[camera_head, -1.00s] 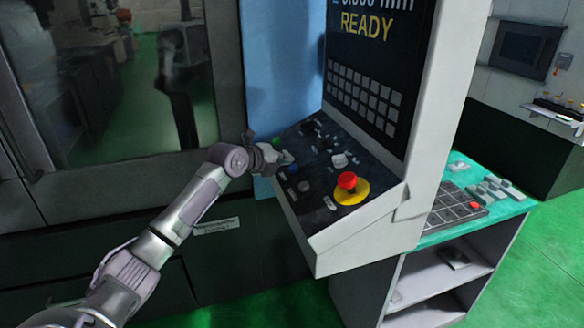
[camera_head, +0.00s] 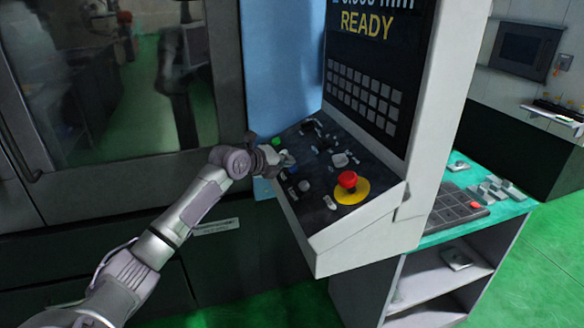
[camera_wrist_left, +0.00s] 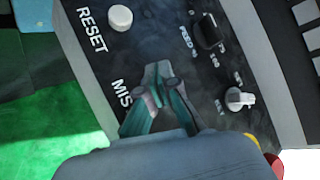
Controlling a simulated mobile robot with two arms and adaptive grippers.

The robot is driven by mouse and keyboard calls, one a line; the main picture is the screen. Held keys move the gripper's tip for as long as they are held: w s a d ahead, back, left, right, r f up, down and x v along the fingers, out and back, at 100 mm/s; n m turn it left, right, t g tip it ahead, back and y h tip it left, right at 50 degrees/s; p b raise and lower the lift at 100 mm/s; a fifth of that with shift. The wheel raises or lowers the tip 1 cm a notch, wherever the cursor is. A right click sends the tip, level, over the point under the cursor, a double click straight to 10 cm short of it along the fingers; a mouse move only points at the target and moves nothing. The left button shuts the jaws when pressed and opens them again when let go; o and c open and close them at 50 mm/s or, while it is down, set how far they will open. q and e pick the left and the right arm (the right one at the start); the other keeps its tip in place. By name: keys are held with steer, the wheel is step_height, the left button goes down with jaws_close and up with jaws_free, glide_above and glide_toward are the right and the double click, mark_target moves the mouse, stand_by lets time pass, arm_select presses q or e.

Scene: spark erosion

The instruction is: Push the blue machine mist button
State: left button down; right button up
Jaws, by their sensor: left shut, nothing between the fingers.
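The blue mist button (camera_head: 293,169) shows as a small blue spot on the sloping control panel (camera_head: 318,217), right beside my fingertips. My left gripper (camera_head: 288,160) is shut and empty, its tips over the panel's left part. In the left wrist view my shut fingers (camera_wrist_left: 160,78) cover the spot beside the partly hidden label "MIS", and the button itself is hidden there. I cannot tell whether the tips touch it. My right gripper is not in view.
A red emergency stop (camera_head: 347,180) on a yellow base sits to the right on the panel. A green button (camera_head: 276,142) lies behind my gripper. A white RESET button (camera_wrist_left: 120,18) and a feed knob (camera_wrist_left: 210,32) are near. The upright screen (camera_head: 375,60) reads READY.

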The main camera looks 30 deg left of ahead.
arm_select(q)
steer(key=shift+w+f, duration=0.1)
steer(key=shift+f, duration=0.15)
steer(key=shift+r, duration=0.15)
steer(key=shift+s+a+r, duration=0.1)
steer(key=shift+s+r, duration=0.15)
steer(key=shift+r, duration=0.3)
steer(key=shift+s+a+r+p, duration=0.1)
steer(key=shift+a+r+p, duration=0.1)
steer(key=shift+r+p, duration=0.35)
steer(key=r, duration=0.1)
steer(key=s+a+r+p, duration=0.1)
steer(key=r, duration=0.1)
steer(key=r+p, duration=0.1)
steer(key=shift+s+a+r, duration=0.15)
steer(key=shift+s+r, duration=0.05)
steer(key=shift+s, duration=0.2)
